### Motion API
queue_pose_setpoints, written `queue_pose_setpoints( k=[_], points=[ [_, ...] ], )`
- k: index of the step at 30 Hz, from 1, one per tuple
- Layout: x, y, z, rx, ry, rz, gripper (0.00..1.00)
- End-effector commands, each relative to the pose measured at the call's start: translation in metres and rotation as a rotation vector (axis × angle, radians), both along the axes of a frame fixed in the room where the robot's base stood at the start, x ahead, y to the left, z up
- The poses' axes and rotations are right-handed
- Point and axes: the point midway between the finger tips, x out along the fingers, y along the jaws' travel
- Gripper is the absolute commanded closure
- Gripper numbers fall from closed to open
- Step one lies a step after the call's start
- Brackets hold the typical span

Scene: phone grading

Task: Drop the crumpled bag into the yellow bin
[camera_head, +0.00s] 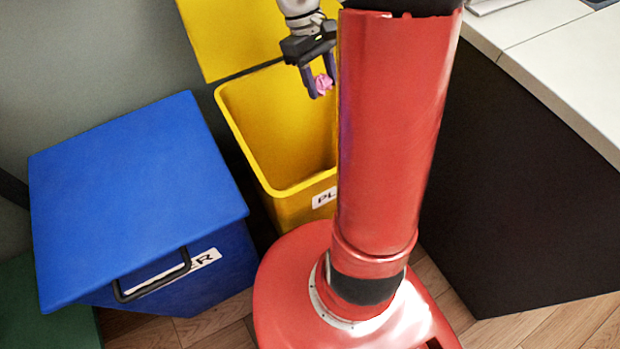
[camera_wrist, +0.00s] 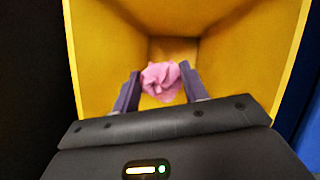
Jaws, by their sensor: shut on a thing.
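The crumpled bag (camera_head: 324,84) is a small pink wad. My gripper (camera_head: 320,90) is shut on it and holds it over the open mouth of the yellow bin (camera_head: 268,125). In the wrist view, the pink bag (camera_wrist: 161,80) sits between the two dark fingers of my gripper (camera_wrist: 160,88). The yellow bin's inner walls (camera_wrist: 104,70) surround it in that view, with the bin's floor behind. The bin's lid (camera_head: 232,35) stands open at the back. My red column hides the bin's right side.
A blue bin (camera_head: 140,190) with a shut lid and a black handle stands left of the yellow bin. A green bin (camera_head: 45,305) shows at the lower left. A white-topped counter (camera_head: 565,60) with a dark side stands at the right.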

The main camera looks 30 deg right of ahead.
Motion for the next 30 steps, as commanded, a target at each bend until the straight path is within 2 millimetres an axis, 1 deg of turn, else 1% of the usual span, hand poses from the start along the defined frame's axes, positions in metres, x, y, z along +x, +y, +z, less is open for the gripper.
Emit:
queue_pose_setpoints(
  k=[1,3,7,11,18,19,24,30],
  points=[
    [-0.001,0.0,-0.01,0.0,0.002,0.0,0.77],
    [0.0,0.0,-0.021,0.0,0.001,-0.001,0.77],
    [0.0,0.0,-0.035,-0.001,0.001,-0.001,0.77],
    [0.0,0.0,-0.039,0.0,0.0,0.0,0.77],
    [0.0,0.0,-0.038,0.0,0.0,0.0,0.77],
    [0.0,0.0,-0.038,0.0,0.0,0.0,0.54],
    [0.0,0.0,-0.038,0.0,0.0,0.0,0.32],
    [0.0,0.0,-0.038,0.0,0.0,0.0,0.31]
  ],
)
